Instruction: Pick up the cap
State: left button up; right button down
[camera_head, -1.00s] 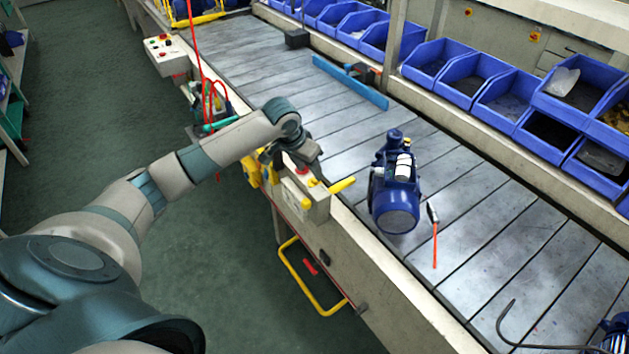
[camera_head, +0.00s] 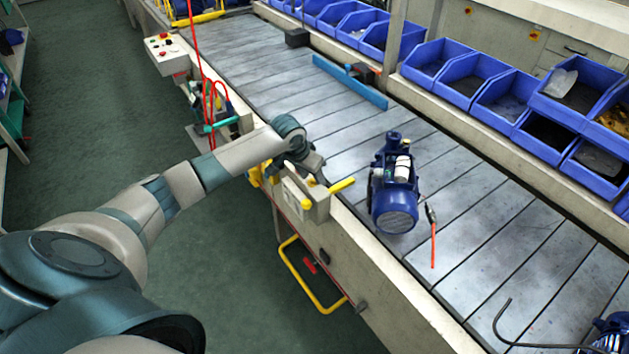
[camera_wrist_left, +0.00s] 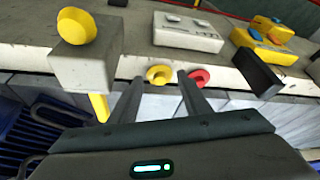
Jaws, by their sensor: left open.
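In the left wrist view, a small round yellow cap-like piece (camera_wrist_left: 160,75) and a similar red piece (camera_wrist_left: 200,77) sit side by side at the bench edge. I cannot tell which is the cap meant. My left gripper (camera_wrist_left: 161,84) is open; the yellow piece shows between its fingertips, and the red one is partly behind the right finger. Nothing is held. In the head view, the left gripper (camera_head: 312,175) is over the near edge of the conveyor, beside a grey box (camera_head: 306,199), and hides the small pieces there. My right gripper is not in view.
The grey box, with a yellow knob (camera_wrist_left: 76,26) and a yellow bar (camera_head: 342,185), stands close to the left gripper. A blue pump (camera_head: 395,205) and an orange-handled tool (camera_head: 433,246) are on the conveyor (camera_head: 480,230). Blue bins (camera_head: 490,90) line the far side.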

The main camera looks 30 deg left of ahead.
pick_arm(q)
jog(key=shift+w+f, duration=0.15)
jog(key=shift+f, duration=0.3)
jog(key=c, duration=0.8)
jog(key=shift+o, duration=0.2)
